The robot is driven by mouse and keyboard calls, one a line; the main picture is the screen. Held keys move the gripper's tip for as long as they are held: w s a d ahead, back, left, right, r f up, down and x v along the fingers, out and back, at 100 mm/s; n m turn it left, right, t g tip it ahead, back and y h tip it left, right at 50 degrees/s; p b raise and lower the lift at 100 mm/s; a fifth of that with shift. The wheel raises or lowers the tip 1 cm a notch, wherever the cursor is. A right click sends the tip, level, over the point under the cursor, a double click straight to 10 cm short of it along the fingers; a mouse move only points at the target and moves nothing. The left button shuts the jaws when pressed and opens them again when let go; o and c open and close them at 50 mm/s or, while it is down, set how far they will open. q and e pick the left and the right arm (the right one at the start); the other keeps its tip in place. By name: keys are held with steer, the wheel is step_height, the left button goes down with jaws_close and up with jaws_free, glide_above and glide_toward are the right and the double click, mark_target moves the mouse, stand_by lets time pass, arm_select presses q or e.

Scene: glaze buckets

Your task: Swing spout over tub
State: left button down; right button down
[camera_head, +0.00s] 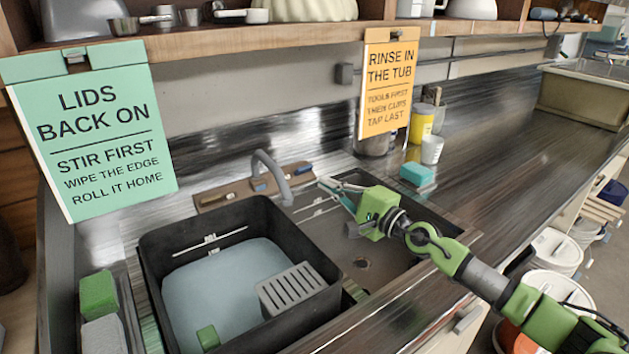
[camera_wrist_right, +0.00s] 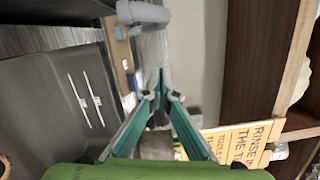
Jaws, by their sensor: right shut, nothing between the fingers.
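The grey curved spout (camera_head: 275,172) rises behind the sink, and its end comes down just right of the tub's back corner. It also shows at the top of the right wrist view (camera_wrist_right: 145,13). My left gripper is not in view.
A grey slotted rack (camera_head: 292,289) and a green block (camera_head: 208,337) are in the tub. The sink basin (camera_head: 385,262) is bare under my right arm. A teal sponge (camera_head: 417,175), white cup (camera_head: 431,150) and yellow container (camera_head: 421,123) stand behind. Two signs hang from the shelf.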

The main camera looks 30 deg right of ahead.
steer(key=w+a+r+p, duration=0.1)
steer(key=w+a+p, duration=0.4)
steer(key=w, duration=0.3)
steer(key=shift+a, duration=0.9)
steer(key=shift+r, duration=0.1)
